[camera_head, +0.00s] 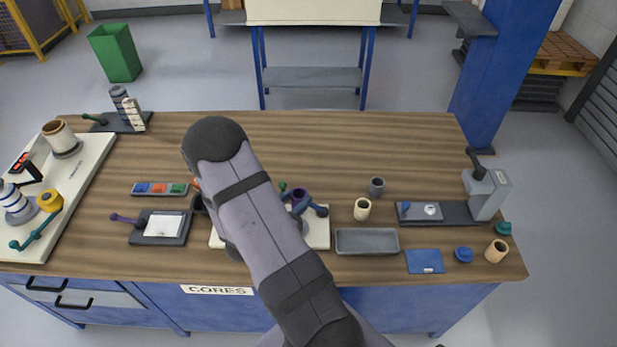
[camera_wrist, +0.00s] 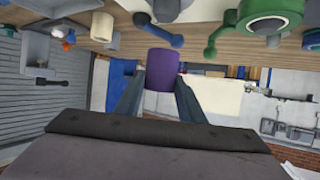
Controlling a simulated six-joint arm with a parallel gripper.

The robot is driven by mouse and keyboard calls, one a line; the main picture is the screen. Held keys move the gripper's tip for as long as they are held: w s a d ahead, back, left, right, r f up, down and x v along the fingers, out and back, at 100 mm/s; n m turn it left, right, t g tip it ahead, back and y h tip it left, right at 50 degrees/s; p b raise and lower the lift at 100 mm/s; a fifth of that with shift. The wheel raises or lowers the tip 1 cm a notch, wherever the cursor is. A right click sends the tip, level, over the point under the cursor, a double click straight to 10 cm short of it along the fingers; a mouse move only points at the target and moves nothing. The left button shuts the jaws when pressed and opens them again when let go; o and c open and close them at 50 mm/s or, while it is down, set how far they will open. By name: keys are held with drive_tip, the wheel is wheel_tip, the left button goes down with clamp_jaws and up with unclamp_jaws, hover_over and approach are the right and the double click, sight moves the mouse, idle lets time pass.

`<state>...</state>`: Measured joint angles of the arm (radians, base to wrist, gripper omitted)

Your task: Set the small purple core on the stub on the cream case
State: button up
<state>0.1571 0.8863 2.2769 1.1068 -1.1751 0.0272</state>
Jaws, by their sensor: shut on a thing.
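The small purple core (camera_wrist: 163,70) is held between the two grey fingers of my gripper (camera_wrist: 160,82) in the wrist view. In the head view, my arm hides most of the gripper. A purple ring-shaped top (camera_head: 299,196) shows just right of my arm, over the cream case (camera_head: 318,232); I cannot tell surely that it is the held core. The case is partly hidden behind my arm. A blue-knobbed crank (camera_head: 320,210) and a green knob (camera_head: 283,187) are beside the purple top. I cannot clearly make out the stub.
A grey tray (camera_head: 367,241) lies right of the case, with a cream core (camera_head: 362,209) and a grey core (camera_head: 377,187) behind it. A grey press (camera_head: 487,192) stands farther right. A dark plate with white paper (camera_head: 163,226) lies left. The back middle of the table is clear.

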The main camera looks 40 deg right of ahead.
sight(297, 202)
drive_tip(key=shift+s+p+v, duration=0.15)
drive_tip(key=shift+p+v, duration=0.2)
drive_tip(key=shift+v, duration=0.5)
drive_tip(key=shift+s+p+v, duration=0.15)
drive_tip(key=shift+p+v, duration=0.15)
drive_tip(key=shift+v, duration=0.5)
drive_tip(key=shift+d+f, duration=0.1)
drive_tip(key=shift+f, duration=0.05)
drive_tip(key=shift+f+b, duration=3.3)
drive_tip(key=shift+f, duration=0.3)
drive_tip(key=o, duration=1.1)
drive_tip(key=b+v, duration=0.1)
drive_tip(key=v, duration=0.6)
drive_tip(key=shift+b, duration=0.3)
